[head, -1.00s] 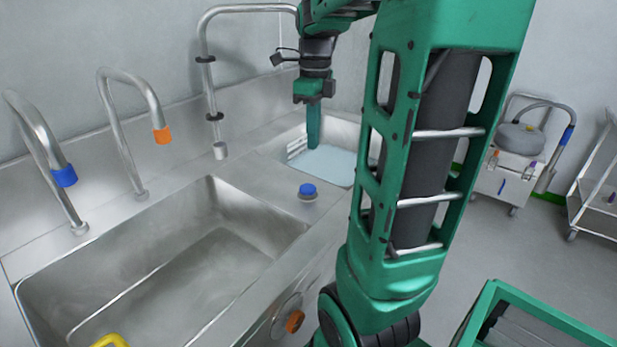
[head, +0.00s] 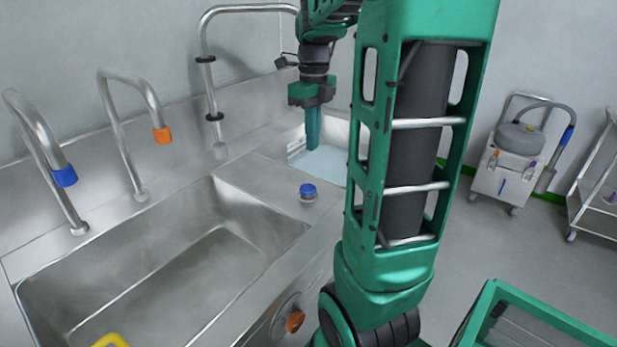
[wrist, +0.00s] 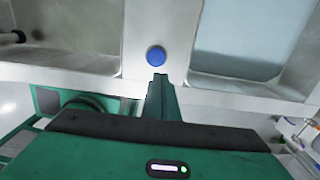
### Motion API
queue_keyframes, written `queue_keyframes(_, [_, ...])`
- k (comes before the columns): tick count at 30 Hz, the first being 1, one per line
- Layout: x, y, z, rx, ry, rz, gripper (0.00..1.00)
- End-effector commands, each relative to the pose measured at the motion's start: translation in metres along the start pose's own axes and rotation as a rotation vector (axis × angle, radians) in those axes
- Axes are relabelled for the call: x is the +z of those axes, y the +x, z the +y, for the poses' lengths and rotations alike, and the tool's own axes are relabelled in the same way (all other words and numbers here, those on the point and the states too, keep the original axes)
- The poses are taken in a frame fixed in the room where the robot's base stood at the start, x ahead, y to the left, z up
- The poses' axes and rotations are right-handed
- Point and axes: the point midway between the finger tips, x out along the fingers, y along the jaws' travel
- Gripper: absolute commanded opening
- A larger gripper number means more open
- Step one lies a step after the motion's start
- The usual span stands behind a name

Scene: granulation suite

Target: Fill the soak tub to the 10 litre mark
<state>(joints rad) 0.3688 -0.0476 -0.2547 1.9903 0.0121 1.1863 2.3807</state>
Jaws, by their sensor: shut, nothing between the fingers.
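The soak tub looks to be the smaller basin at the right of the sink unit, its wall (head: 342,128) showing above a pale blue surface. White level lines (head: 296,147) show on its left wall, too small to read. The pale blue surface also fills the tub in the wrist view (wrist: 245,35). A blue round knob (head: 308,191) sits on the steel deck between the basins. My gripper (head: 313,146) is shut and empty, pointing down in front of the tub in the head view. In the wrist view its fingertips (wrist: 159,78) point towards the knob (wrist: 156,56), apparently apart from it.
A large empty-looking basin (head: 215,245) is on the left. A blue-collared tap (head: 64,177), an orange-collared tap (head: 162,135) and a tall pipe (head: 210,95) stand behind. An orange knob (head: 294,321) is on the front. A wheeled cart (head: 510,165) stands on open floor at right.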

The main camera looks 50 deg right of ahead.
Motion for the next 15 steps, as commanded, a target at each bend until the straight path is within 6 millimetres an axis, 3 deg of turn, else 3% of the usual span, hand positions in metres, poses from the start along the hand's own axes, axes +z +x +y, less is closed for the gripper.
queue_keyframes(15, [-0.001,0.093,0.001,0.003,0.0,0.003,0.0])
